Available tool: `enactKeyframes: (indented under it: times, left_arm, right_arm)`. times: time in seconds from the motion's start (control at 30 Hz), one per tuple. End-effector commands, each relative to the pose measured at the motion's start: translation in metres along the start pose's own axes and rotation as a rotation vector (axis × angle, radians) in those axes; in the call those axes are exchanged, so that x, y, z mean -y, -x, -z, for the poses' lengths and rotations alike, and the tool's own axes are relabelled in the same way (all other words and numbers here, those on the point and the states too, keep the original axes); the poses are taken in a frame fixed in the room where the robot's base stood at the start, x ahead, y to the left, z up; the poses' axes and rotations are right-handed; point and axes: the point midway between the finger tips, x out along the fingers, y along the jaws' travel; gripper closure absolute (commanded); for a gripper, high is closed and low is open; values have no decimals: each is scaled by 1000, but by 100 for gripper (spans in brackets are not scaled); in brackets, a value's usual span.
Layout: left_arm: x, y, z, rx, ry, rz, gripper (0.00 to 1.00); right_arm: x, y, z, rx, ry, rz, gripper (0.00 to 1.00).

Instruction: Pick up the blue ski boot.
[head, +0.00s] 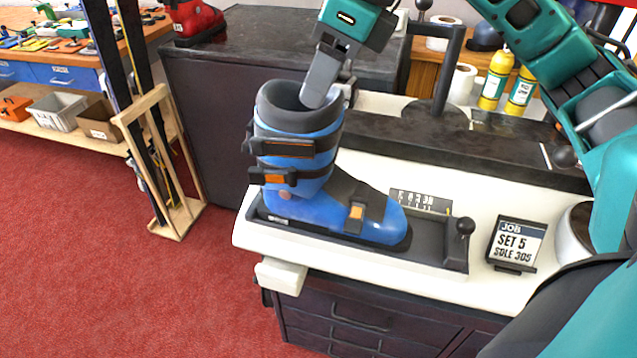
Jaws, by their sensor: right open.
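The blue ski boot (292,206) stands upright in a dark tray-like fixture (430,248) on the white bench top, its toe pointing right. It has a dark cuff and black buckles with orange parts. My right gripper (322,98) comes down from above at the boot's open top. One grey finger reaches into the cuff opening, and the other shows partly behind the cuff's right rim. The jaws are open around the rim, and I cannot tell whether they touch it. My left gripper is not in view.
A job sign (517,243) reading "SET 5 SOLE 305" and a white bowl-like container (573,235) stand right of the fixture. A dark post (449,70) rises behind it. A red boot (193,20) sits on the dark cabinet. Skis lean in a wooden rack (178,215) at left.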

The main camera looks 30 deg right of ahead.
Motion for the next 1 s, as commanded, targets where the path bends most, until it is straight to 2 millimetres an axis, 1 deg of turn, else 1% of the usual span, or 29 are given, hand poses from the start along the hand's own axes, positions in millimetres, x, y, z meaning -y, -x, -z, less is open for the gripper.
enactKeyframes:
  times: [0.03,0.17,0.33,0.4,0.5,0.77,1.0]
  left_arm:
    - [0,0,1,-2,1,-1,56]
    - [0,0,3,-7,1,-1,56]
    - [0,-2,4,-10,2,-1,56]
    - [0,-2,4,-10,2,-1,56]
    - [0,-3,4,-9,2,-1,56]
    - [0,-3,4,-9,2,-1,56]
    - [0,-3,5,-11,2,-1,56]
  right_arm:
    - [0,-5,0,0,1,0,52]
    - [-2,-13,2,-1,2,-1,52]
    - [-8,-38,8,-3,2,-3,52]
    - [-8,-48,7,-1,1,-3,52]
    - [-8,-57,7,0,1,-2,52]
    - [-7,-59,6,2,1,-1,52]
    - [-7,-59,6,2,1,-1,74]
